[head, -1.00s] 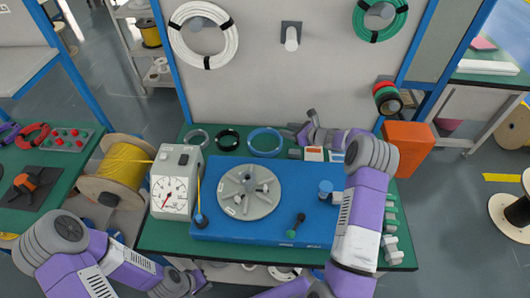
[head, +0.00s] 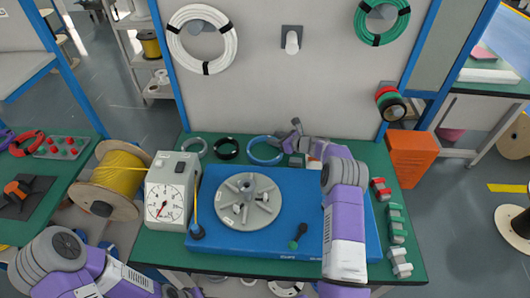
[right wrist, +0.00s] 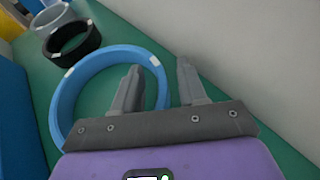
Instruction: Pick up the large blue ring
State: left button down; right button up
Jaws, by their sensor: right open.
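The large blue ring (head: 251,147) lies flat on the green bench top behind the blue base, the rightmost of three rings. In the right wrist view the blue ring (right wrist: 62,100) fills the middle left. My right gripper (head: 295,131) is open and empty at the ring's right side. In the right wrist view my right gripper (right wrist: 160,68) has one finger over the ring's inside and the other outside it, with the right rim showing between them. I cannot tell how far the fingertips are above the bench. My left arm is at lower left; its gripper is not visible.
A black ring (head: 219,148) and a grey ring (head: 187,146) lie left of the blue one. The grey wall panel (head: 270,90) rises close behind. The blue base (head: 215,238) with a round plate and the dial box (head: 166,205) stand in front.

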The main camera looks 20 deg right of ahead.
jog(key=shift+c, duration=0.2)
grip_shut()
